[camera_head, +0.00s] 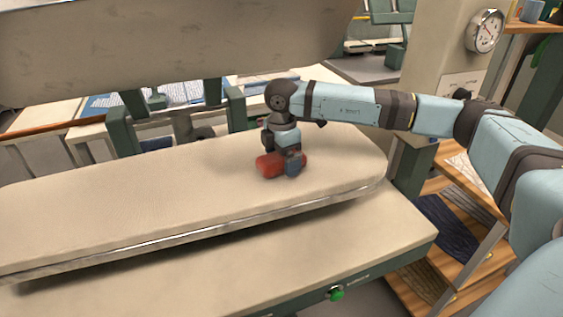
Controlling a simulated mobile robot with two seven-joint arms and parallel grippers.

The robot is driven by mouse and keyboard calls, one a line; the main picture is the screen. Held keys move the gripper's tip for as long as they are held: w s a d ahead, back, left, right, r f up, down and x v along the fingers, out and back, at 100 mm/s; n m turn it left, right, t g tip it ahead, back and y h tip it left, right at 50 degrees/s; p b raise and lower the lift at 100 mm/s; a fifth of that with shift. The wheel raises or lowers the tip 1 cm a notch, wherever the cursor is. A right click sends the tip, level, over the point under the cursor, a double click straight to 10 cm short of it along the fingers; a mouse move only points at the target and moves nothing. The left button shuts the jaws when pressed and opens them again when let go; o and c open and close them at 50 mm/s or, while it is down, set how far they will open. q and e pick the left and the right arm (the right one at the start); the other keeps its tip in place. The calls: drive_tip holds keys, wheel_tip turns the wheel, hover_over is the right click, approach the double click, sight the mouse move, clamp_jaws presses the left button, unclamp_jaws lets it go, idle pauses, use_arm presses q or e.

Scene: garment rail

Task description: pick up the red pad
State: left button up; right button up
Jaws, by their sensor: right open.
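The red pad (268,166) is a small rounded red thing on the beige padded board (120,206), toward its right end. My right gripper (286,165) reaches in from the right and points down at the pad. Its fingers are at the pad, with one dark finger in front of the pad's right part. The jaws are open, and the pad shows on both sides of that finger. I cannot tell whether the fingers touch it. My left gripper is not in view.
A large beige upper plate (170,40) hangs over the back of the board. A post with a round gauge (485,31) stands at the back right. A wooden shelf (470,185) with folded cloth is at the right. The board's left part is clear.

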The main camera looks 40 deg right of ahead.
drive_tip(key=shift+f, duration=0.35)
drive_tip(key=c, duration=1)
drive_tip(key=shift+r, duration=0.1)
drive_tip(key=shift+c, duration=0.2)
